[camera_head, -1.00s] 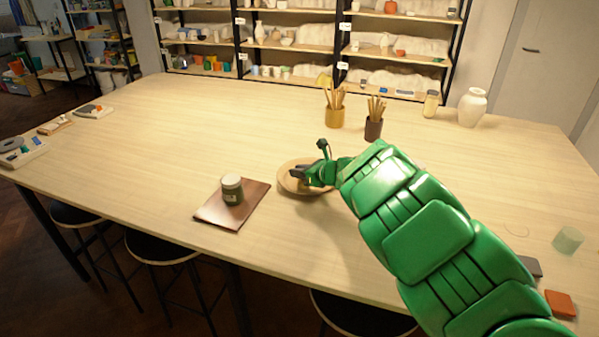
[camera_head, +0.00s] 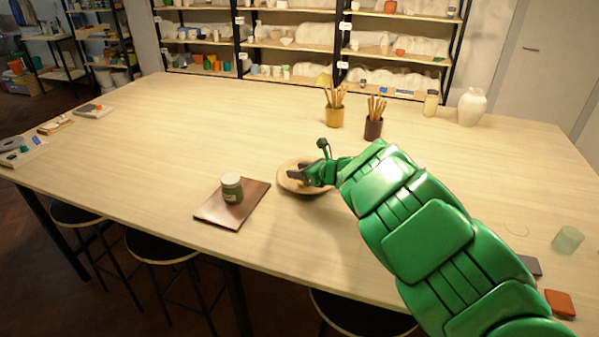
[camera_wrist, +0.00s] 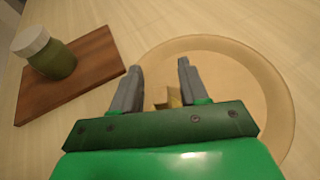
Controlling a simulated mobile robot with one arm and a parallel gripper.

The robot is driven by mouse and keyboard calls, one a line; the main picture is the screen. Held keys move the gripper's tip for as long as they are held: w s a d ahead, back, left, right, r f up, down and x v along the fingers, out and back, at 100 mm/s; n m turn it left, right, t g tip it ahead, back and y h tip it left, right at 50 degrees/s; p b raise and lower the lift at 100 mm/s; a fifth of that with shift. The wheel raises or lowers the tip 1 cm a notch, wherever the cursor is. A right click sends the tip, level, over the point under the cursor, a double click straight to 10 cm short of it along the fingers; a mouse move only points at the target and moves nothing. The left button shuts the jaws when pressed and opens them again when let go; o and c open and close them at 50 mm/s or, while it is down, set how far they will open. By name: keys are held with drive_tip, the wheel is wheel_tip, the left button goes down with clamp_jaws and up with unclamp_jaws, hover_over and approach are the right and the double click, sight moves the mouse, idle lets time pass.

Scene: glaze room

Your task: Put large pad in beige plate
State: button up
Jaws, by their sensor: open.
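The beige plate (camera_head: 287,186) is round and shallow and lies near the table's middle; it fills the right of the wrist view (camera_wrist: 270,90). A yellow-tan piece (camera_wrist: 174,97) shows low between my fingers in the wrist view, over or on the plate's inside. It may be the large pad, but it is mostly hidden by my gripper's body. My gripper (camera_wrist: 160,66) is open, its two grey fingers apart over the plate's left part. In the head view my gripper (camera_head: 294,175) is at the plate and covers part of it.
A green jar with a white lid (camera_head: 232,188) stands on a brown board (camera_head: 214,210) left of the plate. Two brush cups (camera_head: 334,117) (camera_head: 373,129) and a white vase (camera_head: 472,106) stand behind. An orange block (camera_head: 560,303) lies at right. The left table is mostly clear.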

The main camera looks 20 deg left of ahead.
drive_tip(key=v, duration=1.1)
drive_tip(key=shift+s+d+r, duration=0.15)
drive_tip(key=shift+s+d, duration=0.05)
drive_tip(key=shift+d, duration=0.1)
